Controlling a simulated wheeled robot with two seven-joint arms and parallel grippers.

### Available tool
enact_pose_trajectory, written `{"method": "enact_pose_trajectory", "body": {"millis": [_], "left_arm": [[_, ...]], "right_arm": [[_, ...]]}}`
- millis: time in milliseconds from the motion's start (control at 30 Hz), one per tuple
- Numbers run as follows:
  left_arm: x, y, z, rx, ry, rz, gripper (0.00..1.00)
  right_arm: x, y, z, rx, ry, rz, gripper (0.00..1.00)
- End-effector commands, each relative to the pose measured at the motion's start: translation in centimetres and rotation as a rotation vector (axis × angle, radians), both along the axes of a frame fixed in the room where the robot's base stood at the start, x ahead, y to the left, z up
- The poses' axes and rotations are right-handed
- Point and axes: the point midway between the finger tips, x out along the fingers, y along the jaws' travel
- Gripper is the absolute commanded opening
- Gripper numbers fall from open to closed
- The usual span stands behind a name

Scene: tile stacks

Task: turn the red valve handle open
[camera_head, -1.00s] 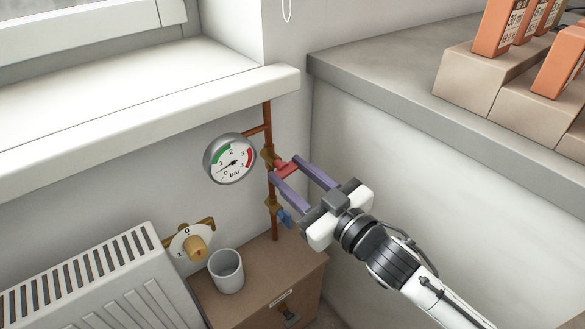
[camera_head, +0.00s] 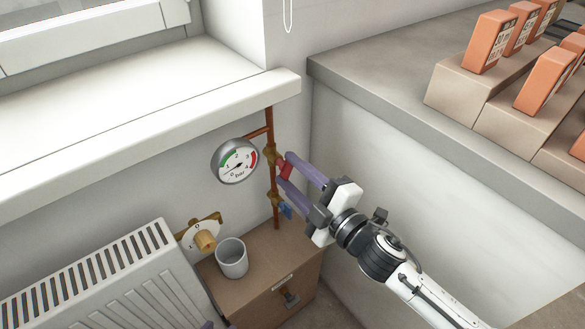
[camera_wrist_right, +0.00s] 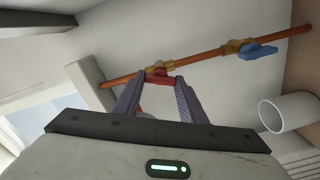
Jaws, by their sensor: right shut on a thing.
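The red valve handle (camera_head: 286,171) is on the upper brass valve of the copper pipe (camera_head: 276,215), beside the round gauge. My right gripper (camera_head: 284,168) comes in from the lower right, with its two purple fingers on either side of the handle, shut on it. In the right wrist view, the red handle (camera_wrist_right: 158,74) shows between the fingertips (camera_wrist_right: 160,82), which cover its ends. The white pressure gauge (camera_head: 236,162) has its needle toward the low end. Small purple parts, likely my left gripper (camera_head: 218,326), just enter at the bottom edge.
A blue valve handle (camera_head: 286,210) sits lower on the same pipe, close under my right fingers. A brass knob (camera_head: 205,240), a grey-white cup (camera_head: 232,260) on a brown cabinet (camera_head: 262,285), and a radiator (camera_head: 110,285) are to the left.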

Motion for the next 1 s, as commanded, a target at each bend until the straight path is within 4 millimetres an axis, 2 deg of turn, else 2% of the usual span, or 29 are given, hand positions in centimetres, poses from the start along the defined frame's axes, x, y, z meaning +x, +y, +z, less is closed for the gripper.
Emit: {"method": "enact_pose_trajectory", "body": {"millis": [500, 1000], "left_arm": [[0.55, 0.19, 0.52, 0.013, -0.003, -0.006, 0.31], [0.33, 0.27, 0.37, 0.018, 0.002, -0.008, 0.31]], "right_arm": [[-0.07, 0.06, -0.14, -0.300, -0.217, 0.001, 0.15], [-0.07, 0.05, -0.22, -0.373, -0.271, 0.002, 0.15]]}}
